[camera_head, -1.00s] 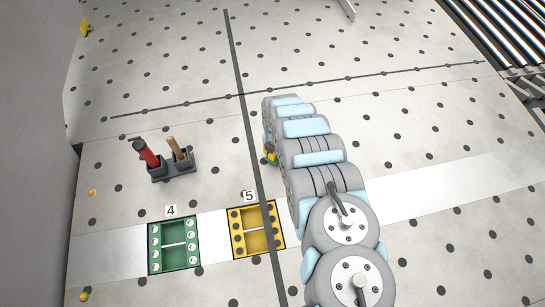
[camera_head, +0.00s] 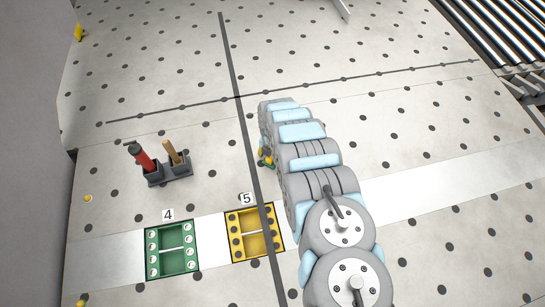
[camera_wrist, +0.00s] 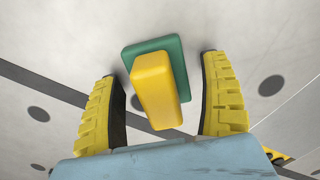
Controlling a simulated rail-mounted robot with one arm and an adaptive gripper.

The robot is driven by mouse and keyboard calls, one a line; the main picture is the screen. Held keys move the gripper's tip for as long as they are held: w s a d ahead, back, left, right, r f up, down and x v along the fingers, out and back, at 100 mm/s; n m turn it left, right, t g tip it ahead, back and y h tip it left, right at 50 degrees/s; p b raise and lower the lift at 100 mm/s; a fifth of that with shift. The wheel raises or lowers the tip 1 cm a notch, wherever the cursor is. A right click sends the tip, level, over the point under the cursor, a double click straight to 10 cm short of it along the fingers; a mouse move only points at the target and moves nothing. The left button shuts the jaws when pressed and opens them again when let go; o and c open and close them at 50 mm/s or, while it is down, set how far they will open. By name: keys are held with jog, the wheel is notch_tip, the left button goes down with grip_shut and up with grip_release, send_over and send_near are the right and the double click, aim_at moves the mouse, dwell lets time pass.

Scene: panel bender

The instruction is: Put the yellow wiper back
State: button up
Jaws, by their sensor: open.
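The yellow wiper shows in the wrist view as a yellow block-shaped grip (camera_wrist: 156,90) on a green base (camera_wrist: 178,60). It sits on the pale perforated table. My gripper (camera_wrist: 162,72) is open, with one yellow ridged finger on each side of the wiper and visible gaps between fingers and wiper. In the head view my arm hides most of that spot; only a small yellow and green patch (camera_head: 266,156) shows at the arm's left edge, and I cannot tell wiper from finger there. A yellow tray (camera_head: 252,233) labelled 5 lies left of my arm.
A green tray (camera_head: 171,250) labelled 4 lies left of the yellow one. A dark holder (camera_head: 172,178) stands behind them with a red-handled tool (camera_head: 143,156) and a wooden-handled one (camera_head: 174,151). Rollers (camera_head: 510,35) run at the far right. The table right of my arm is clear.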

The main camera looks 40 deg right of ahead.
jog(key=shift+r+b, duration=1.2)
jog(key=shift+r, duration=4.8)
jog(key=shift+r, duration=0.1)
